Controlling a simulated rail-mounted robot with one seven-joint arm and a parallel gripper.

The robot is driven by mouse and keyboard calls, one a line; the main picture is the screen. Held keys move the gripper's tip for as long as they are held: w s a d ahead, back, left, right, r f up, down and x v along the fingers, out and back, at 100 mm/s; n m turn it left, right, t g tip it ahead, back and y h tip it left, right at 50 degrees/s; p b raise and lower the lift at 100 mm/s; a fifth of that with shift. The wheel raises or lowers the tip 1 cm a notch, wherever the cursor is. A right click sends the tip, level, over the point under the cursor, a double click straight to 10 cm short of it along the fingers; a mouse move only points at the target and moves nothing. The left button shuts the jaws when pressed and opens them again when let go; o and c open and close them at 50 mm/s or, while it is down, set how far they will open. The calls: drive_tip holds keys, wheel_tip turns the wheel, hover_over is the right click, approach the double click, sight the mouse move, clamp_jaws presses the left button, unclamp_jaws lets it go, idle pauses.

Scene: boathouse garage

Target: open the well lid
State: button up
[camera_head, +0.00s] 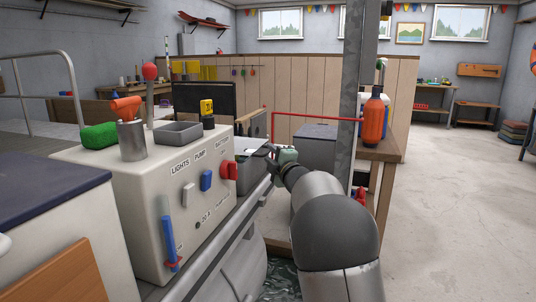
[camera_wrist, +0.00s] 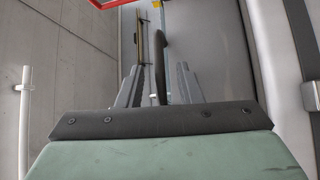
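My gripper (camera_head: 272,160) is just right of the white console, low over the grey boat edge. In the wrist view its two grey fingers (camera_wrist: 158,85) stand apart, with a thin dark upright piece (camera_wrist: 160,60) between them. Gaps show on both sides of that piece, and I cannot tell if it is a handle of the well lid. A small pale flat panel (camera_head: 249,144) lies beside the gripper in the head view. I cannot tell for sure which surface is the well lid; my gripper and the console hide part of this area.
The white console (camera_head: 150,190) carries a red-knobbed lever (camera_head: 149,71), a grey tray (camera_head: 178,133), a green sponge-like block (camera_head: 99,136) and switches, including a red one (camera_head: 229,171). A wooden bench (camera_head: 385,150) with an orange bottle (camera_head: 375,119) and a metal post (camera_head: 352,90) stand at right.

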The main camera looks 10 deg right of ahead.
drive_tip(key=shift+x, duration=1.4)
clamp_jaws()
drive_tip(key=shift+r, duration=0.1)
